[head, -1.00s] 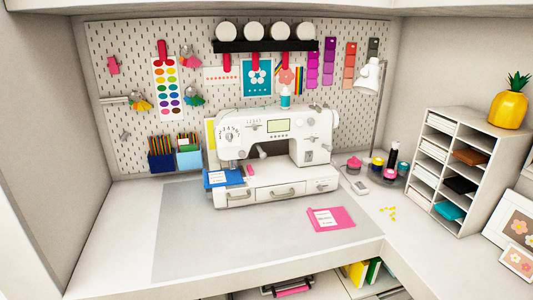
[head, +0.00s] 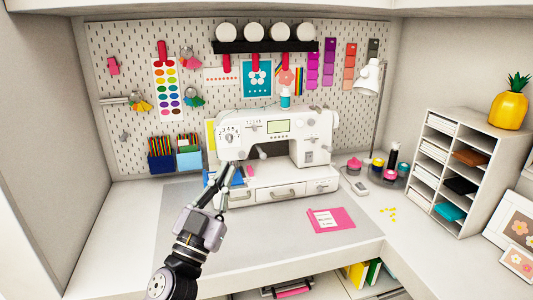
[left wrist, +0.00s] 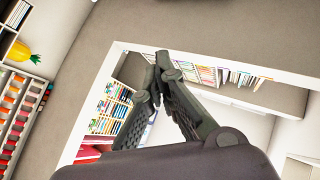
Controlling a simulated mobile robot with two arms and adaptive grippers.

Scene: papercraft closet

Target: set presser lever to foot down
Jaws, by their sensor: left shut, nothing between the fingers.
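The white sewing machine (head: 305,125) stands on the desk at the back middle in the head view. A small grey lever-like part (head: 263,151) shows under its arm, near the needle area; I cannot tell whether it is up or down. My left gripper (head: 229,168) is shut and empty, its tips in front of the needle end of the machine. It covers part of the needle area and the blue cloth (head: 209,179). I cannot tell whether the tips touch the machine. The left wrist view shows the closed fingers (left wrist: 160,62), with no machine visible. My right gripper is not in view.
A drawer base (head: 290,190) sits under the machine. A pink notebook (head: 331,220) lies on the desk in front. A lamp (head: 369,78), spools (head: 377,165) and a shelf unit (head: 455,165) are to the right. The desk's front left is clear.

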